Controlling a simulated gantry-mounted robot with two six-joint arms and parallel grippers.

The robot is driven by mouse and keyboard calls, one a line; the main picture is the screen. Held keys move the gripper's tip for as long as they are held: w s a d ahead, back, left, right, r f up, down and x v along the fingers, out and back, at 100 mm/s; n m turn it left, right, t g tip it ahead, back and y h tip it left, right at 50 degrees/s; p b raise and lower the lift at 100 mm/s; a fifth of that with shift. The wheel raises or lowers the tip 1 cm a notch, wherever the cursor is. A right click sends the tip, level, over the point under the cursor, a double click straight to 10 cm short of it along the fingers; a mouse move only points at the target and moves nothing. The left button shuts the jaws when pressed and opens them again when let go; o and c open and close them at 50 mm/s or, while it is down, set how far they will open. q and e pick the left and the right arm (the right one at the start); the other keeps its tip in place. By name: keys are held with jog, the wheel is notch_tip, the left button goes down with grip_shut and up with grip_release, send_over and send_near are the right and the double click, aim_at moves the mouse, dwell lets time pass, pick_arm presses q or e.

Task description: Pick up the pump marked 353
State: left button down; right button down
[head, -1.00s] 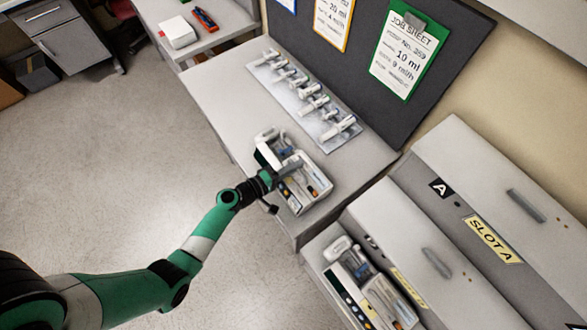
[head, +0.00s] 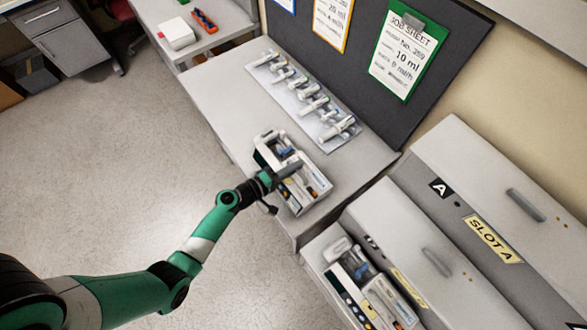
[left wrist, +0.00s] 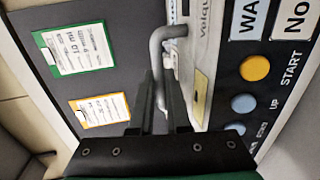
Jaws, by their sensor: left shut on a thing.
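A white and dark pump (head: 311,185) is on the light table (head: 228,92) in the head view, at the table's near right end. My left gripper (head: 286,173) is over its middle. In the left wrist view my left gripper (left wrist: 162,88) is shut on the pump's grey bent handle (left wrist: 172,32). The pump's front panel (left wrist: 276,40) shows there, with a yellow button marked START and blue buttons. Its number cannot be read. I cannot tell whether its base touches the table. My right gripper is not in view.
A second pump (head: 343,279) stands at the lower right, beside grey cabinets labelled SLOT A (head: 492,240). A tray with several syringes (head: 290,97) lies behind the held pump. A dark board with job sheets (head: 403,54) rises behind the table. The table's left part is clear.

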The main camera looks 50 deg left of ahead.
pick_arm(q)
jog(key=shift+w+r+p, duration=0.1)
jog(key=shift+r+p, duration=0.25)
jog(key=shift+r, duration=0.25)
notch_tip(320, 180, up, 3)
jog(key=shift+f+p, duration=0.1)
jog(key=shift+p, duration=0.85)
jog(key=s+d+r+p, duration=0.6)
jog(key=s+d+r, duration=0.2)
jog(key=s, duration=0.3)
jog(key=shift+d+r, duration=0.2)
jog(key=shift+r, duration=0.45)
